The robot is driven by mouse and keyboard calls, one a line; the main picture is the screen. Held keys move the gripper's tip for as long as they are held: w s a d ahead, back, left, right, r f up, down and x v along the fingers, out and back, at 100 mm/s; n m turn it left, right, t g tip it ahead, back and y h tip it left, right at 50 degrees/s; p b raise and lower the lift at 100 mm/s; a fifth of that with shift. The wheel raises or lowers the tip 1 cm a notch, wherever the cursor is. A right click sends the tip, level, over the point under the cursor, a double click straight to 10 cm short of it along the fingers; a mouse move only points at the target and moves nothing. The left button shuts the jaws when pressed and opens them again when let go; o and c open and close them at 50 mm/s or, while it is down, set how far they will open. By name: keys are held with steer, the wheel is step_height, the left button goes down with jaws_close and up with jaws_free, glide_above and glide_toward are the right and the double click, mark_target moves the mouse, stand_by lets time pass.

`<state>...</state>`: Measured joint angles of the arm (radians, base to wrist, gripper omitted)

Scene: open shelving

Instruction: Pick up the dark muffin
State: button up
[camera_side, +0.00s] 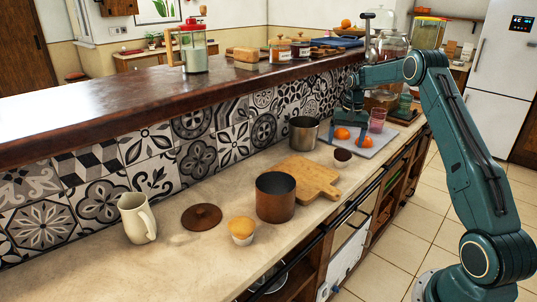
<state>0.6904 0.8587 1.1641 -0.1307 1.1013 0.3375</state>
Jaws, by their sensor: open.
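The dark muffin (343,155) sits on the counter, to the right of the wooden cutting board and by the near edge of the grey tray. It is small, with a dark brown top and a pale cup. My gripper (350,118) is above the counter behind the muffin, over the back of the tray near the tiled wall. It points down and is open. Its fingertips are small in this view, with the tray's fruit just below them. A lighter, golden muffin (242,230) stands nearer, at the counter's front.
A cutting board (312,172), copper pot (275,197), steel pot (303,133), brown lid (201,217) and cream pitcher (137,218) stand along the counter. The tray (372,148) holds orange fruit (342,133) and a pink glass (377,120). A raised wooden ledge (130,100) runs behind.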

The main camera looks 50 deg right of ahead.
mark_target(344, 151)
steer(key=shift+a+f, duration=0.15)
steer(key=shift+f, duration=2.45)
steer(key=c, duration=1.1)
steer(key=shift+r, duration=0.1)
steer(key=shift+r, duration=4.95)
